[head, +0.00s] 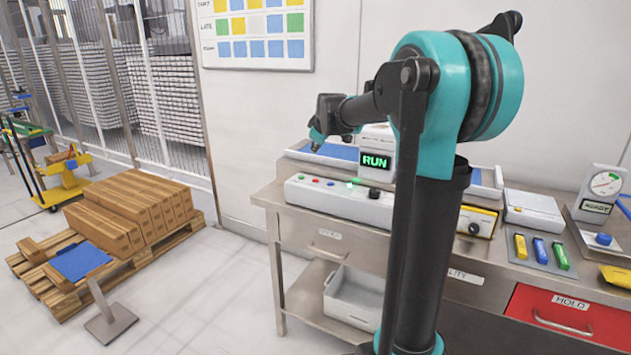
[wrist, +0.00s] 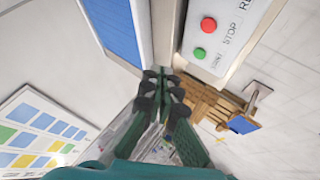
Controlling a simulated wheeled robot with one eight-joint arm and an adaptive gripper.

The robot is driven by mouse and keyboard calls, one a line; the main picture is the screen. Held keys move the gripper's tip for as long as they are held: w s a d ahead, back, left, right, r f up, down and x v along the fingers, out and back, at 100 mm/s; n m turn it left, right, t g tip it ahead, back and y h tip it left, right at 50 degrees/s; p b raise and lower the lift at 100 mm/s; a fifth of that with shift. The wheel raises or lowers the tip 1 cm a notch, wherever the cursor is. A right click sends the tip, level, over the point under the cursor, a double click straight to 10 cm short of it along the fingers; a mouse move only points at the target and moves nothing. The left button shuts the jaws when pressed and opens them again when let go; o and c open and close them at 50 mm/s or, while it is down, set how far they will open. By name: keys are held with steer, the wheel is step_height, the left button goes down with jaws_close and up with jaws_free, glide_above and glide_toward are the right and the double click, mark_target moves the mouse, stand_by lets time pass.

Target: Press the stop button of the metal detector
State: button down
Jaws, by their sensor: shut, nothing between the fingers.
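The metal detector (head: 374,143) stands on the steel bench with a lit green RUN display and a blue belt (head: 338,152). Its white control panel (head: 340,201) lies along the bench's front edge. In the wrist view the red stop button (wrist: 208,25), beside the word STOP, is at upper right; the green start button (wrist: 200,53) is just below it. The red button is tiny in the head view (head: 316,181). My gripper (head: 316,146) is above the panel's left end, apart from it. In the wrist view its fingers (wrist: 163,80) are together and empty, left of the buttons.
The steel bench (head: 480,268) also bears a yellow-fronted device (head: 478,221), a white box (head: 533,210), coloured test pieces (head: 541,248) and a gauge (head: 603,190). A pallet of cartons (head: 130,222) stands on the floor at left. My arm hides part of the bench.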

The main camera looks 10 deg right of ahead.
mark_target(316, 180)
steer(key=shift+f, duration=4.3)
steer(key=shift+f, duration=0.2)
steer(key=shift+f, duration=0.2)
steer(key=shift+f, duration=0.4)
steer(key=shift+r, duration=0.8)
steer(key=shift+r, duration=2.55)
